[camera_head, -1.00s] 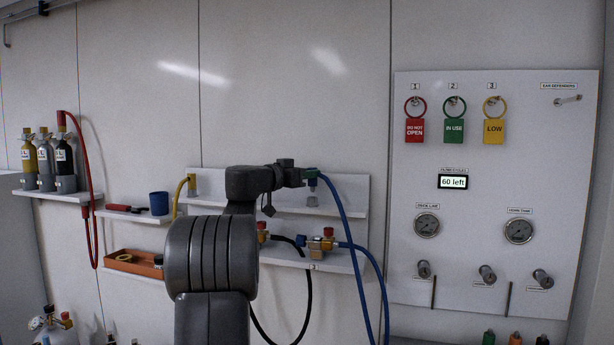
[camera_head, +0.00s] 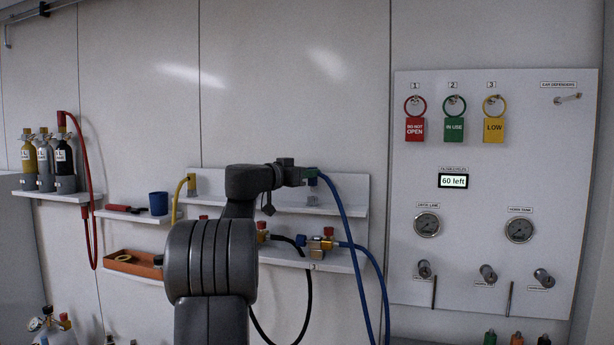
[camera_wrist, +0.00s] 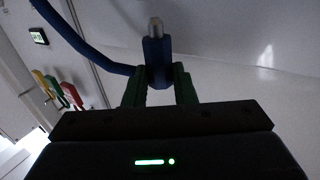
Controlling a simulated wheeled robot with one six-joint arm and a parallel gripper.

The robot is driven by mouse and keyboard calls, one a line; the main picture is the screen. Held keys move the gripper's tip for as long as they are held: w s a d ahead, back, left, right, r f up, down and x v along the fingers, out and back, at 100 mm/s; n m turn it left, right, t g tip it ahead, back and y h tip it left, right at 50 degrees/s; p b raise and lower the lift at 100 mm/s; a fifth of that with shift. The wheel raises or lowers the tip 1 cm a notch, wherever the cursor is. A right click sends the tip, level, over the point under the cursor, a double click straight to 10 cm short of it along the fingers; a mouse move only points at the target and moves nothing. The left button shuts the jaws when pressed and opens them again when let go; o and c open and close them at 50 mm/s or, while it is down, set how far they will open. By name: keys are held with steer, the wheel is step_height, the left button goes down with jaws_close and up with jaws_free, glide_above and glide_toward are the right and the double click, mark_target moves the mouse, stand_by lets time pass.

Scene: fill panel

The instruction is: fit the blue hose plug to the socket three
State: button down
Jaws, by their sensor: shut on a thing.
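The blue hose plug (camera_wrist: 157,60) is between the green fingers of my gripper (camera_wrist: 160,88) in the wrist view, its pale metal tip pointing away from the jaws. A blue hose (camera_head: 345,232) bends off it. In the head view my gripper (camera_head: 309,178) is shut on the plug in front of the upper right shelf, apart from the panel. A brass valve with a blue fitting (camera_head: 322,244) sits on the lower shelf, with a small number label (camera_head: 313,267) below it that I cannot read surely. I cannot tell which fitting is socket three.
The right wall panel (camera_head: 460,235) carries tags, gauges, a display and several metal knobs. A black hose (camera_head: 309,290) hangs below the lower shelf (camera_head: 290,260). A blue cup (camera_head: 159,203) and an orange tray (camera_head: 135,262) stand left. Bare wall lies above the shelves.

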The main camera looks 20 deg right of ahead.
mark_target(309, 184)
steer(key=shift+f+b, duration=1.55)
steer(key=shift+b, duration=0.55)
steer(key=c, duration=1.1)
jaws_free()
steer(key=b+v, duration=0.3)
steer(key=v, duration=1.1)
steer(key=shift+b, duration=0.35)
steer(key=shift+d, duration=0.1)
